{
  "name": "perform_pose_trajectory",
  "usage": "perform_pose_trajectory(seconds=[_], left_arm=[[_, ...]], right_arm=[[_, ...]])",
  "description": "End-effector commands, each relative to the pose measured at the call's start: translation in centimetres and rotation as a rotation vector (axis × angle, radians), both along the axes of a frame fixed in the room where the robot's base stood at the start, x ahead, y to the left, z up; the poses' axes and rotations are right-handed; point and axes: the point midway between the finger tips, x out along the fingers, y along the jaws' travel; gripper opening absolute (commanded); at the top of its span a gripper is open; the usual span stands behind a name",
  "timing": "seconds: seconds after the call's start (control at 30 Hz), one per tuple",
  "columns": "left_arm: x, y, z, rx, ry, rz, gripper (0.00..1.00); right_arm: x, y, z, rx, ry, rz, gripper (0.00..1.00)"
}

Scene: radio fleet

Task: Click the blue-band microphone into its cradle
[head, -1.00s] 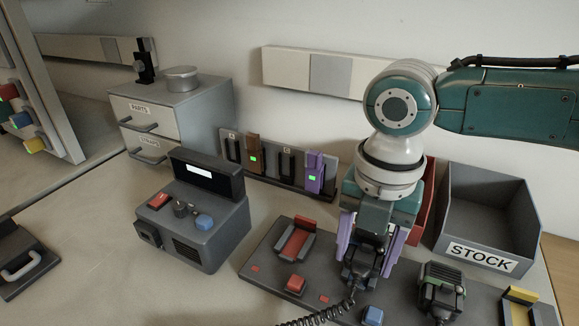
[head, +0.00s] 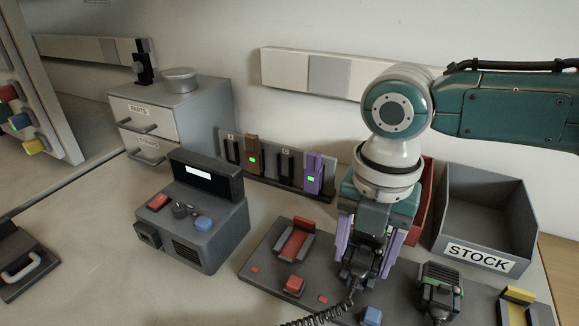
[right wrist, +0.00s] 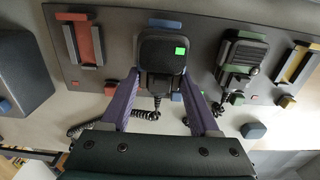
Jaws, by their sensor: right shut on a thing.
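My right gripper (head: 367,258) is shut on the dark blue-band microphone (head: 358,268), one purple finger on each side. The right wrist view shows the microphone (right wrist: 163,52) upright between the fingers, over the blue cradle (right wrist: 165,23) on the dark board. A bright green square shows on its face. A blue edge of the cradle shows above the microphone; most of the cradle is hidden behind it. I cannot tell how deep the microphone sits. A coiled cord (head: 325,316) runs from it. My left gripper is not in view.
On the board (head: 262,268) are an empty red cradle (head: 296,240), a green-band microphone (head: 440,290) right of the held one, and an empty yellow cradle (head: 518,310). A grey console (head: 195,215) stands left. A STOCK bin (head: 485,225) and a charger rack (head: 270,172) stand behind.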

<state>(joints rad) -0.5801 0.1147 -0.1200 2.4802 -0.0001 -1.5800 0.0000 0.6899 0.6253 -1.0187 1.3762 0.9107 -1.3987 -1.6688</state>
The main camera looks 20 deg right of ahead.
Motion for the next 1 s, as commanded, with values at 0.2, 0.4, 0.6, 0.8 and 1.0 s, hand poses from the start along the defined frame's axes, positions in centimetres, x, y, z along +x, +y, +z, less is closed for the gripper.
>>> perform_pose_trajectory(seconds=[0.2, 0.4, 0.6, 0.8, 1.0], left_arm=[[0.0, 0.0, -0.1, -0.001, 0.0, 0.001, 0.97], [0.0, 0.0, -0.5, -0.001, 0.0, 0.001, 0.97], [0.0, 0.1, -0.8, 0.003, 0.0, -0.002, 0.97], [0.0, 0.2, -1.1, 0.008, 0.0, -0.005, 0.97], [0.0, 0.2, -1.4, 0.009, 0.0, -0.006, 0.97]], right_arm=[[0.0, 0.0, -0.2, 0.001, -0.001, 0.0, 0.13], [0.0, 0.0, -0.6, 0.0, 0.0, 0.0, 0.13], [0.0, 0.0, -1.0, 0.0, 0.0, 0.0, 0.13], [0.0, 0.0, -1.4, 0.0, 0.0, 0.0, 0.13], [0.0, 0.0, -1.8, 0.0, 0.0, 0.0, 0.13]])
